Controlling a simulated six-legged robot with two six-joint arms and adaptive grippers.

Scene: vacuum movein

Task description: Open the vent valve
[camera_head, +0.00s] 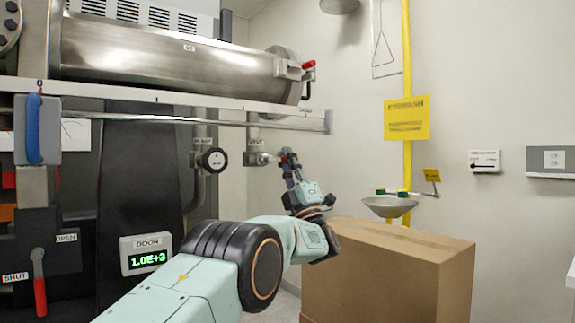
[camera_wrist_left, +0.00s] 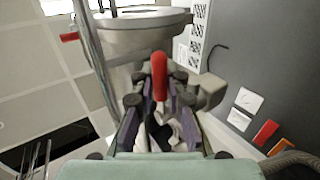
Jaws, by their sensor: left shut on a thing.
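The vent valve (camera_head: 259,158) is a small metal fitting on the pipe under the "VENT" label, below the rail. Its red handle (camera_wrist_left: 159,76) stands between the fingers in the left wrist view. My left gripper (camera_head: 287,162) reaches up to the valve from below right. In the left wrist view, my left gripper (camera_wrist_left: 160,100) is shut on the red handle, whose top sticks out past the fingers. In the head view the fingers hide most of the handle. My right gripper is not in view.
The steel chamber (camera_head: 170,55) and rail (camera_head: 200,120) are above. A cardboard box (camera_head: 385,275) stands right of my left arm, close to it. An eyewash basin (camera_head: 389,206) is behind the box.

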